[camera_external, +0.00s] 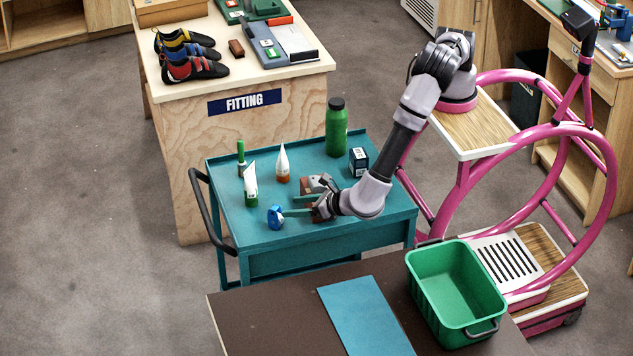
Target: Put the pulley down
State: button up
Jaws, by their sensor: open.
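A small round blue item (275,216), which looks like the pulley, is on the teal cart top (235,222) near its front left. My gripper (289,205) reaches over the cart from the right, low and pointing left. Its two green fingers are apart. The blue item is just beyond the fingertips, at the nearer finger's tip; I cannot tell whether they touch. No item shows clearly between the fingers. A brown block (308,185) is partly hidden behind my gripper.
On the cart stand a green bottle (336,128), a dark box (358,161), an orange-based white cone (282,164), a green-based white cone (251,186) and a green tube (241,158). In front, a brown table (265,315) bears a blue mat (365,318) and a green bin (455,292).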

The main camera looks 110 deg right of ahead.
jog(key=s+d+r+m+g+y, duration=0.2)
jog(key=s+d+r+m, duration=0.3)
jog(key=r, duration=0.4)
jog(key=s+d+r+m+g+y, duration=0.1)
jog(key=s+d+r+m+g, duration=0.15)
jog(key=d+r+m, duration=0.45)
jog(key=s+d+r+m+g+y, duration=0.2)
jog(key=s+d+r+m, duration=0.25)
jog(key=d+r, duration=0.4)
jog(key=s+d+r+m+t+y, duration=0.1)
jog(key=s+r+m+t+y, duration=0.1)
jog(key=s+r+m, duration=0.5)
jog(key=s+d+r+m+t+y, duration=0.2)
jog(key=s+r+m+y, duration=0.2)
jog(key=s, duration=1.2)
jog(key=shift+s+d+r+m, duration=0.15)
jog(key=shift+d+r+m, duration=0.15)
jog(key=shift+r+m, duration=1.45)
jog(key=shift+t, duration=0.25)
